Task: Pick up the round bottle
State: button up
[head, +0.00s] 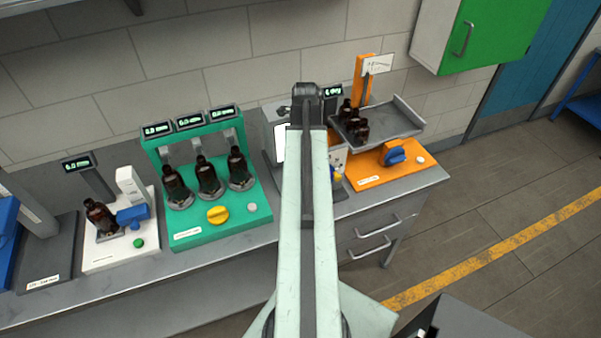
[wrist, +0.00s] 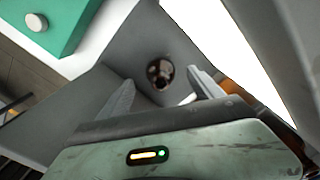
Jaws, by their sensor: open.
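A dark amber bottle (wrist: 160,72) shows in the wrist view, seen from its top end on a grey surface. It looks round from this angle, and its full shape is not visible. My gripper (wrist: 160,79) is open, with one finger on each side of the bottle in the picture. I cannot tell how far beyond the fingertips the bottle is, and no contact shows. In the head view my arm hides the gripper and the place in front of it, so this bottle is not made out there.
Three bottles stand on a green station (head: 221,217); another bottle (head: 100,216) sits on a white station (head: 119,252). Dark bottles (head: 357,126) stand in a grey tray (head: 400,118) above an orange base (head: 372,173). A grey machine (head: 274,153) is partly behind my arm. Open floor lies right.

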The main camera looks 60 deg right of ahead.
jog(key=shift+s+d+f+b, duration=0.1)
jog(key=shift+s+f+b, duration=0.05)
jog(key=shift+f+b, duration=1.4)
jog(key=f+b, duration=0.4)
jog(key=f, duration=0.1)
jog(key=shift+w+b, duration=0.2)
jog(key=shift+b, duration=0.15)
jog(key=shift+r, duration=0.2)
jog(key=c, duration=1.5)
notch_tip(320, 180, up, 10)
jog(key=p, duration=1)
jog(key=shift+r+p, duration=0.1)
jog(key=shift+p, duration=0.25)
